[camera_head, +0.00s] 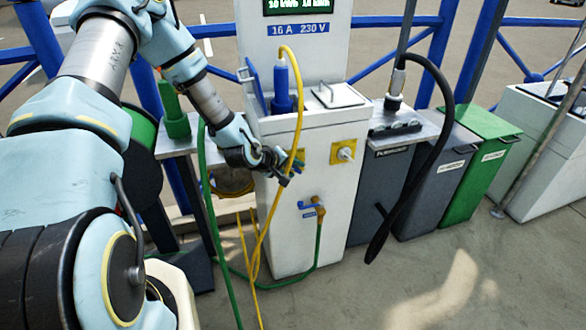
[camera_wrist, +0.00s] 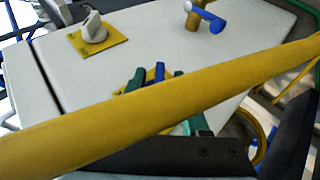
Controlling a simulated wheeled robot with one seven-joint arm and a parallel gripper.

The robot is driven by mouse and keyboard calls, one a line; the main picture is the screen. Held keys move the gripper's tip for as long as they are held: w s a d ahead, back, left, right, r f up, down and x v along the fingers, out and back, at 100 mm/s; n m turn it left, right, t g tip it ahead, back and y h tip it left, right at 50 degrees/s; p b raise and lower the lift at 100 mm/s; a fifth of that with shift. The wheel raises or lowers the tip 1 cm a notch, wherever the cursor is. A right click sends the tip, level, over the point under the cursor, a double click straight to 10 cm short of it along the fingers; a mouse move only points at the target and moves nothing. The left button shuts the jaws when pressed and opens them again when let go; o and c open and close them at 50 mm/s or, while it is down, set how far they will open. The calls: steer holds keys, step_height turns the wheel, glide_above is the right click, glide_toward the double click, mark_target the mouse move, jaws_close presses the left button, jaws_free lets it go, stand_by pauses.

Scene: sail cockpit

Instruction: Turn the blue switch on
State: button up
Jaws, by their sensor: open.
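The blue switch (camera_wrist: 159,76) sits on a yellow plate on the white pedestal's front face. In the head view its yellow plate (camera_head: 300,155) is partly hidden by my gripper (camera_head: 288,170). My gripper is open, with its fingertips close to the blue switch. In the wrist view the green fingertips of my gripper (camera_wrist: 166,102) show on either side of the switch area; I cannot tell whether they touch it. A yellow cable (camera_wrist: 150,112) crosses the wrist view in front of the fingers and hides part of the switch and plate.
A second yellow plate with a whitish knob (camera_head: 346,152) is right of the blue switch. A tap with a blue handle (camera_head: 308,206) is below. The yellow cable (camera_head: 268,215) hangs down the pedestal (camera_head: 286,245) beside my gripper. A green hose (camera_head: 318,245) runs low. Grey and green bins (camera_head: 480,165) stand right.

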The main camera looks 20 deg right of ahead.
jaws_close()
